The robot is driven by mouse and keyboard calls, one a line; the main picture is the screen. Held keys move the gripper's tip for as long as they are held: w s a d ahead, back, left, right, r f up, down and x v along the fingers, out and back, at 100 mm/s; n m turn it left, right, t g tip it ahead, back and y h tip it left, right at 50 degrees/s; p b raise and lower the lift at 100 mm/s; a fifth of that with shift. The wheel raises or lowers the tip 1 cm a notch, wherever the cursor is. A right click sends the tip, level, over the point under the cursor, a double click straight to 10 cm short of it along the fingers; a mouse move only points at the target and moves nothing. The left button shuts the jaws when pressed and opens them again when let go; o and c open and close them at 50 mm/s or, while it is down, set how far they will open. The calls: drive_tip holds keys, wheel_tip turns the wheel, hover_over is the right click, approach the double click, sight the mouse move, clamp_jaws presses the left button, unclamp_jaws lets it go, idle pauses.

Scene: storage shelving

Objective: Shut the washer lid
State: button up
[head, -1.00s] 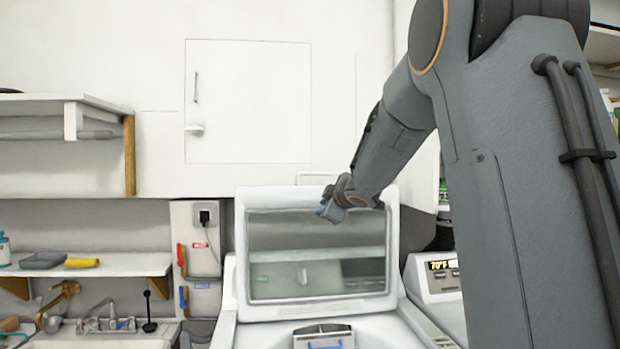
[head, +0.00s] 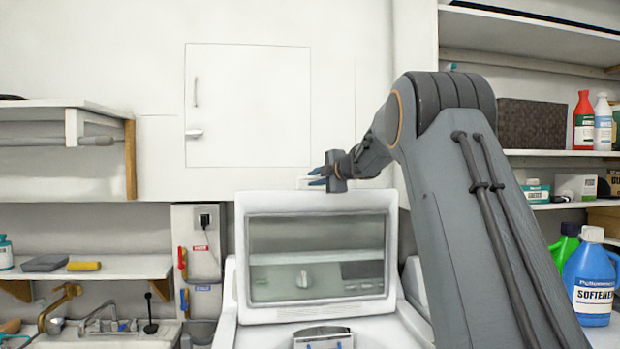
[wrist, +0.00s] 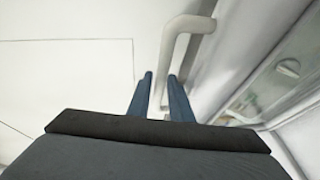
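The washer lid (head: 240,262) stands open and upright at the back of the washer (head: 224,330), with a large glass window (head: 315,257) in its white frame. My gripper (head: 317,176) is just above the lid's top edge, its blue fingers pointing left. The lid's frame and glass (wrist: 275,90) show on the right there, apart from the fingers.
A white wall with a cupboard door (head: 248,105) is behind the lid. A sink (head: 105,340) and low shelf (head: 130,266) are at left. Shelves at right hold bottles, including a blue softener jug (head: 590,280).

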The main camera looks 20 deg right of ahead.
drive_tip(key=shift+p+x, duration=0.45)
drive_tip(key=shift+x, duration=1.35)
clamp_jaws()
